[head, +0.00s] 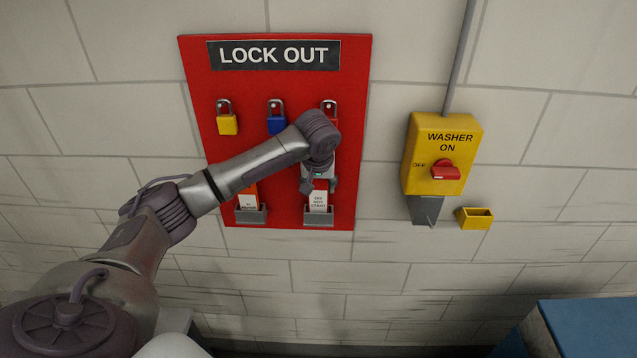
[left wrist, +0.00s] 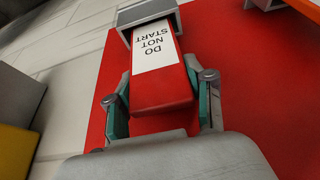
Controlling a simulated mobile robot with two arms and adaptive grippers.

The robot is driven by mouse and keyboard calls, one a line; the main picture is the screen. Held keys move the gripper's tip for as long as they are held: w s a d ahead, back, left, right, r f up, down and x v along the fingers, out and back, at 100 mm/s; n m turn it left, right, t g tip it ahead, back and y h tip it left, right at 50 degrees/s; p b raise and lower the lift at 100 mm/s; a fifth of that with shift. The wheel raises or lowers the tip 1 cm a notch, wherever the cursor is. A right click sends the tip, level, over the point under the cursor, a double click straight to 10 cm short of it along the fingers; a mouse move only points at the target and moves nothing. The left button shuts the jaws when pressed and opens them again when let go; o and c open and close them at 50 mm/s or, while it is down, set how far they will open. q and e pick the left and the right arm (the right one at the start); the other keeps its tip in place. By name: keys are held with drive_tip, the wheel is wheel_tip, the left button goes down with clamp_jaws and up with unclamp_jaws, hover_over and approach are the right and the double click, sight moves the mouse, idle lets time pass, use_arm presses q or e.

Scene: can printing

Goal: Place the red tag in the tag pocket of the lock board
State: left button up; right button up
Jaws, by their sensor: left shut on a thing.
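The red tag (head: 318,201), with a white "DO NOT START" label, is upright at the lower right of the red lock board (head: 285,215). Its lower end is in the grey right tag pocket (head: 318,220). My left gripper (head: 320,184) is shut on the tag's upper part, above the pocket. In the left wrist view the tag (left wrist: 162,97) lies between the two fingers (left wrist: 163,84), and its far end enters the pocket (left wrist: 133,15). The pocket hides how deep the tag sits. My right gripper is not in view.
Yellow (head: 227,124), blue (head: 276,125) and red (head: 331,110) padlocks hang on the board. An orange tag (head: 248,190) stands in the left pocket (head: 251,215). A yellow washer switch (head: 425,150) and small yellow holder (head: 474,220) are on the wall to the right.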

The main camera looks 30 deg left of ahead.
use_arm(q)
drive_tip(key=shift+f, duration=0.6)
drive_tip(key=o, duration=1.1)
